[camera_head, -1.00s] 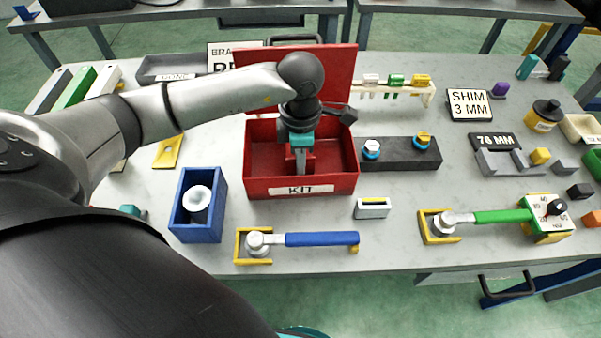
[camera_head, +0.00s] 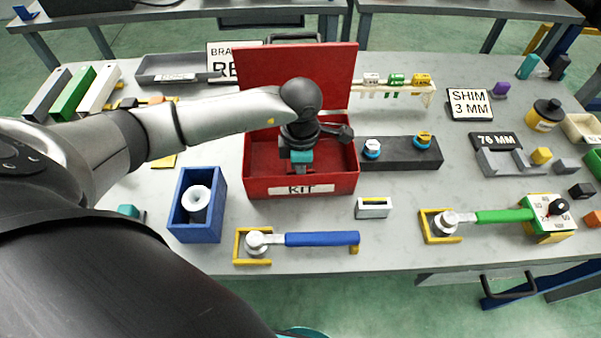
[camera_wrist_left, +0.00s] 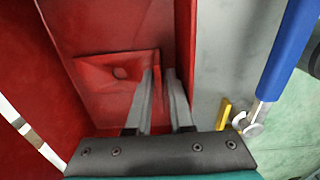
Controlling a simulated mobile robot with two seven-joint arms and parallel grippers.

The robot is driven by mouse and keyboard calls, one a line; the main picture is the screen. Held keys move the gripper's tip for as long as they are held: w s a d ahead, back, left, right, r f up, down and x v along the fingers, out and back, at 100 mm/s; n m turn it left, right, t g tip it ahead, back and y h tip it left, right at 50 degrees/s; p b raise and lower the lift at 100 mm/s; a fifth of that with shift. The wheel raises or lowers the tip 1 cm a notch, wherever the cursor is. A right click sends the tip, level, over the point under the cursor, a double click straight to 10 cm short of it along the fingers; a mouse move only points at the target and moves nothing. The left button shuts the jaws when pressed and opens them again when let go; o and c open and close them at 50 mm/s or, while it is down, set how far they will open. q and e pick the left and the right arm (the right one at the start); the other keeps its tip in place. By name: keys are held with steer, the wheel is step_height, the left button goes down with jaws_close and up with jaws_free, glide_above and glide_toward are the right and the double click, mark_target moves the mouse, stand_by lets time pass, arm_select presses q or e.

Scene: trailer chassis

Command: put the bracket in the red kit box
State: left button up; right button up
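The red kit box (camera_head: 340,182) stands open on the table with its lid up and a KIT label on its front. My left gripper (camera_wrist_left: 161,72) reaches down into it; in the head view my wrist hides the fingers. In the left wrist view a red plate with a round hole, which looks like the bracket (camera_wrist_left: 105,77), is inside the box, close to the floor. Its right edge meets my fingertips, which are close together with a narrow gap and appear shut on it. Whether the bracket touches the floor is unclear. My right gripper is not in view.
A blue box (camera_head: 197,222) with a white roller stands left of the kit box. A blue-handled tool (camera_head: 310,239) and a small white block (camera_head: 373,208) lie in front. A dark block with two knobs (camera_head: 400,154) stands close on the right.

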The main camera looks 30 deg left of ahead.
arm_select(q)
steer(key=shift+r, duration=0.1)
step_height(320, 180, up, 12)
steer(key=p, duration=0.1)
stand_by(0.4)
